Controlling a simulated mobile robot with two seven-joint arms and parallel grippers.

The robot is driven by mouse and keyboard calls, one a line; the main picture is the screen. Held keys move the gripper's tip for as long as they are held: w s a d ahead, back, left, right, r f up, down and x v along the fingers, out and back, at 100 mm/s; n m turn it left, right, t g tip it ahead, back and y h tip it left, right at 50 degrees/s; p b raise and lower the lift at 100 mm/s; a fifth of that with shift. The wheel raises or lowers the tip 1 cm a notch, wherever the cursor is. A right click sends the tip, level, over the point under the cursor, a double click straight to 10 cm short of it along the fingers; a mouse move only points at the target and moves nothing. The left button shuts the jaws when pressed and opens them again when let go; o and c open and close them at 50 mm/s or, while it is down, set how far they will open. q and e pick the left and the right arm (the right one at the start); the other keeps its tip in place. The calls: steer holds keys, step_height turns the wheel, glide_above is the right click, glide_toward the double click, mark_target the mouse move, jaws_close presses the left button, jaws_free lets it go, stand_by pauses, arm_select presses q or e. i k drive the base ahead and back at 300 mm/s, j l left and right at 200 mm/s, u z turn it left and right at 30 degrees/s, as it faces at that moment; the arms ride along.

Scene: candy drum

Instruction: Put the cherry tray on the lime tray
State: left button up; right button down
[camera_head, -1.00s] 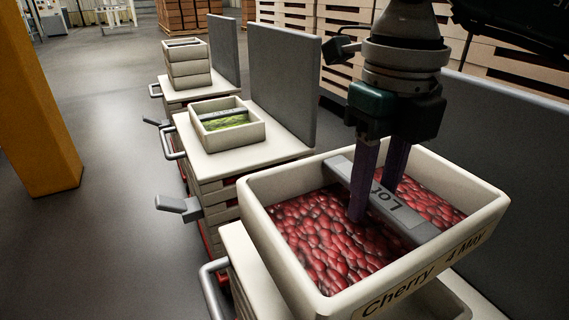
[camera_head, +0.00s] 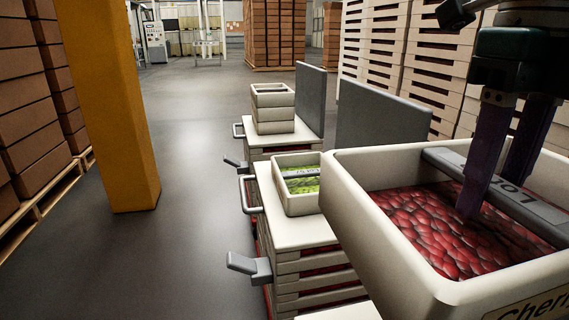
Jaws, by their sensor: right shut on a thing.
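The cherry tray (camera_head: 372,207) is a cream tray full of red candies with a grey bar (camera_head: 500,187) across its middle. It fills the lower right of the head view, and its right part is cut off. My right gripper (camera_head: 492,195) is shut on the cherry tray's bar, one finger on each side, and the tray appears raised. The lime tray (camera_head: 292,209), cream with green candies and a grey bar, sits on a cart with a pale top, further off and left of the cherry tray. My left gripper is not in view.
A stack of cream trays (camera_head: 273,127) stands on a cart behind the lime tray. Grey upright panels (camera_head: 380,125) rise at the carts' right sides. A yellow post (camera_head: 120,110) stands at left, with open floor (camera_head: 200,190) between it and the carts.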

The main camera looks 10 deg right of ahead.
mark_target(307, 170)
steer(key=i+j, duration=0.1)
steer(key=i, duration=0.8)
steer(key=i+j, duration=0.1)
steer(key=i, duration=0.75)
